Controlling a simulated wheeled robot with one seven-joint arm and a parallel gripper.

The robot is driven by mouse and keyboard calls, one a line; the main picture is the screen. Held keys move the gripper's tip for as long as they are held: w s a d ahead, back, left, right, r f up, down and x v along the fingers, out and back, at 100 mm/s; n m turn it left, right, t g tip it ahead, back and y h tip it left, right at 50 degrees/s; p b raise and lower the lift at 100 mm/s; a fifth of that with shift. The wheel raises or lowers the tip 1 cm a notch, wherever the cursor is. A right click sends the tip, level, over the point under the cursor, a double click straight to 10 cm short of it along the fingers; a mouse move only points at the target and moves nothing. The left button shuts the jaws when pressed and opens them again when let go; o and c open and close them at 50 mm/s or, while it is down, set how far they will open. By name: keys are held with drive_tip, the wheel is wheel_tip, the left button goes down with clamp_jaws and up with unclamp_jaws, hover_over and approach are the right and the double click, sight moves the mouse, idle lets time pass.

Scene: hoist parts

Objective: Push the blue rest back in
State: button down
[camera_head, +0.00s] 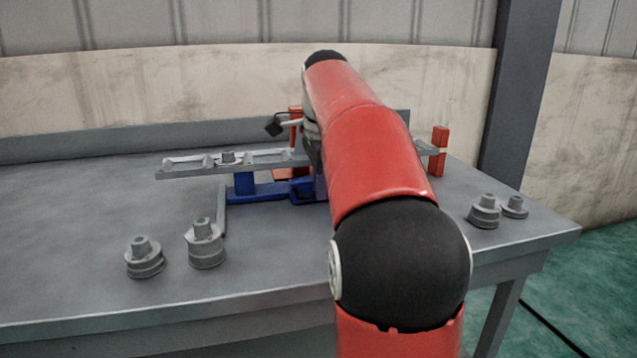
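The blue rest (272,191) is low at the middle of the table, under and in front of a long grey rail (190,170). Its right part is hidden behind my red arm, so how far out it stands cannot be told. A grey upright plate (222,208) stands at its left end. My arm reaches over the table from the front right. A dark part of my gripper (313,155) shows at the arm's left edge, just above the blue rest. Its fingertips are hidden, and contact with the rest cannot be told.
Two grey stepped parts (205,243) (145,258) stand on the table at the front left. Two more (484,211) (515,207) stand near the right edge. A red post (439,151) stands at the rail's right end. The left table is clear.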

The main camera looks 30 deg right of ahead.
drive_tip(key=c, duration=1.5)
unclamp_jaws()
drive_tip(key=shift+w, duration=0.2)
drive_tip(key=r, duration=0.2)
drive_tip(key=s+r+p, duration=0.1)
drive_tip(key=r, duration=0.2)
drive_tip(key=r+p, duration=0.1)
drive_tip(key=r, duration=0.1)
drive_tip(key=shift+s+a+r, duration=0.1)
drive_tip(key=shift+s+r, duration=0.05)
drive_tip(key=shift+r, duration=0.2)
